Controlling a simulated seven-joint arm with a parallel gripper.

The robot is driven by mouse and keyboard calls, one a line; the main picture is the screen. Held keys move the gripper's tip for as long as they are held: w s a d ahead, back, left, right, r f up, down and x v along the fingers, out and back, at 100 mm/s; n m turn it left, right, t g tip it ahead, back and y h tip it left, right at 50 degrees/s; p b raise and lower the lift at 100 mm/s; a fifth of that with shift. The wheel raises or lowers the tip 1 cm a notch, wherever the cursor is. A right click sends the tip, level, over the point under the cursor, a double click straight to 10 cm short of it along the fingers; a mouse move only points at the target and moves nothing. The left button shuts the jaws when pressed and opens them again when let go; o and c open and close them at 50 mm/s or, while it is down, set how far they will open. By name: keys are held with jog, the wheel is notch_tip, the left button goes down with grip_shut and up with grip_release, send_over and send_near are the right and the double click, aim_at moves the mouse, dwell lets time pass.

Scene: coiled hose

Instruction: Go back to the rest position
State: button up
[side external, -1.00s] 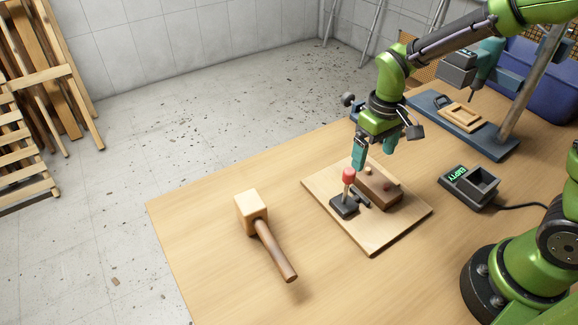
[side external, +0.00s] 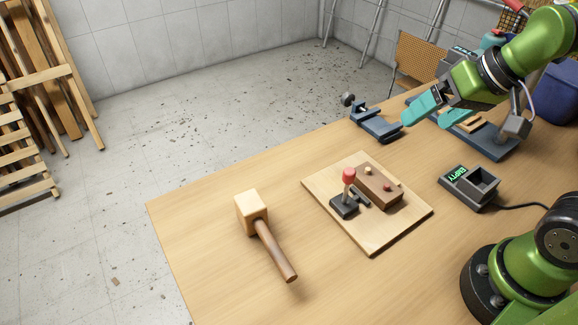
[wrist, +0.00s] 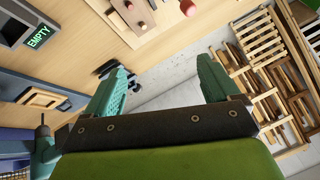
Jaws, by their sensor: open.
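My gripper (side external: 426,112) is raised above the right back of the table, its teal fingers pointing left in the side view. In the wrist view the two fingers (wrist: 162,84) are spread apart with nothing between them. The wooden board (side external: 372,240) lies on the table, apart from and in front of my gripper. On it stand a small lever with a red knob (side external: 348,174) and a brown block (side external: 379,187) with small pegs. Part of the board's fittings shows at the top of the wrist view.
A wooden mallet (side external: 262,232) lies left of the board. A dark device reading EMPTY (side external: 469,187) stands at right.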

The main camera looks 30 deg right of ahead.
jog(key=shift+s+r+m+t, duration=0.15)
jog(key=shift+s+t, duration=0.2)
jog(key=shift+s, duration=0.15)
jog(key=shift+s+r+m+t, duration=0.1)
jog(key=shift+s+m+t, duration=0.05)
jog(key=shift+s+t, duration=0.25)
